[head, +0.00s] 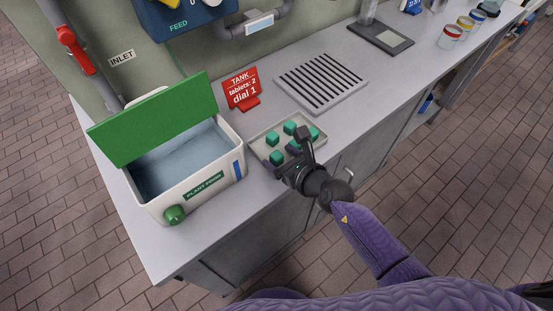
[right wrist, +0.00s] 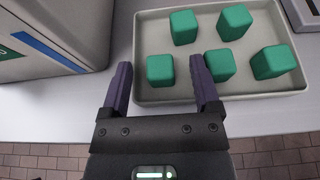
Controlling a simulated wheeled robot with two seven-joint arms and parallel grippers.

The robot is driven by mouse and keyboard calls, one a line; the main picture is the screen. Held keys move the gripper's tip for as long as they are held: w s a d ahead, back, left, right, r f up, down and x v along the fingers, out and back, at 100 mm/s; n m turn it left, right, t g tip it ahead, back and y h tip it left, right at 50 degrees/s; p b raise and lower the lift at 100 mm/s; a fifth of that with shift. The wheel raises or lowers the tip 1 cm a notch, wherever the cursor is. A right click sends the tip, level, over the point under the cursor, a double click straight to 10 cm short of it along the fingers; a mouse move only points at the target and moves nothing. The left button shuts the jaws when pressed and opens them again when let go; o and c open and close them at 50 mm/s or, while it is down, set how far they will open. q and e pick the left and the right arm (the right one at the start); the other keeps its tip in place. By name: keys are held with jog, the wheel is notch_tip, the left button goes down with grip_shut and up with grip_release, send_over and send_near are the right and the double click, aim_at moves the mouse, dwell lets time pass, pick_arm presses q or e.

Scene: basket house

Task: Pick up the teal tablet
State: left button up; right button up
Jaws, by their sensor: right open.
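Several teal tablets, small rounded cubes, lie in a shallow beige tray (head: 258,146) on the counter. One tablet (head: 272,139) shows clearly in the head view; others are partly hidden by my right gripper. In the right wrist view one tablet (right wrist: 160,70) is ahead of the gap between the fingers, and another tablet (right wrist: 220,65) is partly behind the right finger. My right gripper (right wrist: 160,80) is open and empty at the tray's near edge; it also shows in the head view (head: 290,160). My left gripper is not in view.
A white tank (head: 205,200) with an open green lid (head: 150,120) stands left of the tray. A red sign (head: 240,90) reads "tablets: 2, dial 1". A drain rack (head: 320,82), a scale (head: 380,38) and several jars are farther right. The counter's front edge is close.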

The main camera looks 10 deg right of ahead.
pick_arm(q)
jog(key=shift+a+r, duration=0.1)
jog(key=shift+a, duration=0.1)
pick_arm(e)
jog(key=shift+c, duration=0.2)
jog(key=shift+c, duration=1.3)
grip_shut()
jog(key=shift+r, duration=0.25)
pick_arm(q)
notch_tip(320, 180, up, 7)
jog(key=p, duration=0.7)
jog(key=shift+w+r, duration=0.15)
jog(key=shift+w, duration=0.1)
pick_arm(e)
notch_tip(320, 180, up, 10)
jog(key=shift+f, duration=0.2)
